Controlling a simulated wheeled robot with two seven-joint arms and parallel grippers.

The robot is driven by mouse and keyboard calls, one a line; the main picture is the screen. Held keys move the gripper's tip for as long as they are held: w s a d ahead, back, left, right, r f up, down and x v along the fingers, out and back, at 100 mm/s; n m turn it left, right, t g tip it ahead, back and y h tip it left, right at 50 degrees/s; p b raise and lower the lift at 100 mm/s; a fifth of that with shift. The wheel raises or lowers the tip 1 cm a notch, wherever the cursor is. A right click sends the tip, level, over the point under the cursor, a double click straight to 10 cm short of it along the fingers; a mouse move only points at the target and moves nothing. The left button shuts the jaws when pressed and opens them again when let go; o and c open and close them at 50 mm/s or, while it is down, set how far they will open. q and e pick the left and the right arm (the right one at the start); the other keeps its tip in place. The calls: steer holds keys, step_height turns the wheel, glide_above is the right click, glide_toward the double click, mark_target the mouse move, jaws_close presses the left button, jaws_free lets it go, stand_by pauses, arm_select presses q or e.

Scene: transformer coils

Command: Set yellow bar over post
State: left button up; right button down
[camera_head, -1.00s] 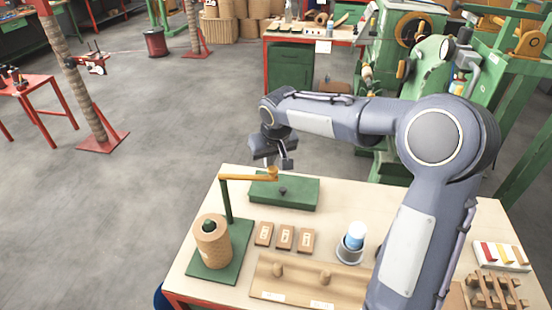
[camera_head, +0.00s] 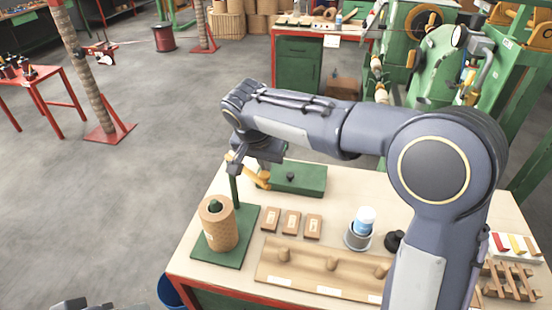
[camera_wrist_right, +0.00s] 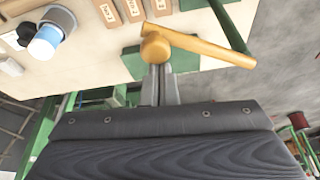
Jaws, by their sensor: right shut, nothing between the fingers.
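The yellow bar (camera_head: 258,174) is at the top of the green post (camera_head: 233,191). In the right wrist view the bar (camera_wrist_right: 205,45) has a round knob at one end, and its other end meets the top of the post (camera_wrist_right: 231,25). My right gripper (camera_head: 236,168) is shut and empty near the top of the post. In the right wrist view its fingertips (camera_wrist_right: 159,68) are right at the knob; whether they touch it I cannot tell. A grey part at the bottom left edge appears to be my left gripper (camera_head: 84,304); its fingers cannot be made out.
A brown coil (camera_head: 217,229) stands on the green base plate (camera_head: 238,252).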

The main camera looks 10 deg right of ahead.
arm_select(q)
steer(key=shift+r+p, duration=3)
steer(key=shift+p, duration=0.1)
arm_select(e)
steer(key=s+a+m+g+h, duration=0.1)
steer(key=s+a+m+g, duration=0.1)
steer(key=a+m, duration=0.9)
steer(key=shift+a+m+g+h, duration=0.3)
steer(key=shift+a+g+h, duration=0.1)
steer(key=shift+a+g, duration=0.35)
steer(key=shift+a, duration=0.1)
